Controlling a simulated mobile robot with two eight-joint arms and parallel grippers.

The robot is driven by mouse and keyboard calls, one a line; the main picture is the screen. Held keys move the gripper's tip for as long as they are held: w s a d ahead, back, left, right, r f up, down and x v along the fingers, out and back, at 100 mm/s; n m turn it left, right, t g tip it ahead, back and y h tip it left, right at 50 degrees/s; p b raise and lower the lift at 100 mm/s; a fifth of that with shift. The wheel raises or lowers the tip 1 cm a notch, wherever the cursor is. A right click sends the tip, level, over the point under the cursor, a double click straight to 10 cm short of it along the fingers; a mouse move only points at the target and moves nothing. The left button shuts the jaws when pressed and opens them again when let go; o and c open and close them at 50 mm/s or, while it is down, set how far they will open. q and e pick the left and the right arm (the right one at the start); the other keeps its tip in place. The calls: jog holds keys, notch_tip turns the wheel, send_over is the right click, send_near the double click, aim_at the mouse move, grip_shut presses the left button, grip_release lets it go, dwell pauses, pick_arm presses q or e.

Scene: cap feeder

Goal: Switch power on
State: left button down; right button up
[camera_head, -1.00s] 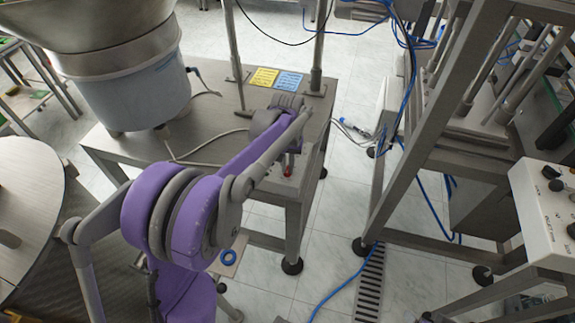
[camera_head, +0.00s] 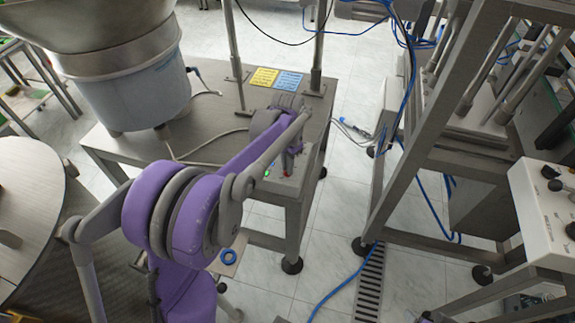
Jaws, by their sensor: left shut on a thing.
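A small control box (camera_head: 289,184) sits at the front right corner of the steel table, with a red button (camera_head: 286,172) and a green light (camera_head: 267,173) on it. The green light glows. My left arm reaches over the table from the lower left. My left gripper (camera_head: 291,150) points down at the control box, just behind the red button. It is shut on the power switch; the forearm largely hides the fingertips and the switch. My right gripper is out of view.
A feeder bowl (camera_head: 130,85) stands on the table (camera_head: 225,112) at the left. Yellow (camera_head: 264,77) and blue (camera_head: 288,80) labels lie behind my wrist. A steel frame (camera_head: 420,150) and a white control panel (camera_head: 545,215) stand at the right. Blue cables cross the floor.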

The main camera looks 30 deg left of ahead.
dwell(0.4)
pick_arm(q)
jog(key=c, duration=0.9)
grip_release()
notch_tip(320, 180, up, 11)
jog(key=shift+f+p, duration=0.1)
jog(key=shift+p, duration=0.45)
jog(key=shift+s+d, duration=0.1)
jog(key=s+d+n+t+p, duration=0.1)
jog(key=s+d+p, duration=0.1)
jog(key=s, duration=0.5)
jog(key=s+d+n+t+p, duration=0.1)
jog(key=s+d+t+p, duration=0.1)
jog(key=s+d, duration=0.3)
jog(key=s+d+n+t+p, duration=0.1)
jog(key=s+d+t+p, duration=0.1)
jog(key=s, duration=0.7)
jog(key=shift+s+d+f, duration=0.1)
jog(key=shift+d+f, duration=0.1)
jog(key=shift+d, duration=0.25)
jog(key=shift+s+d+f, duration=0.1)
jog(key=shift+d+f, duration=0.1)
jog(key=shift+d, duration=0.25)
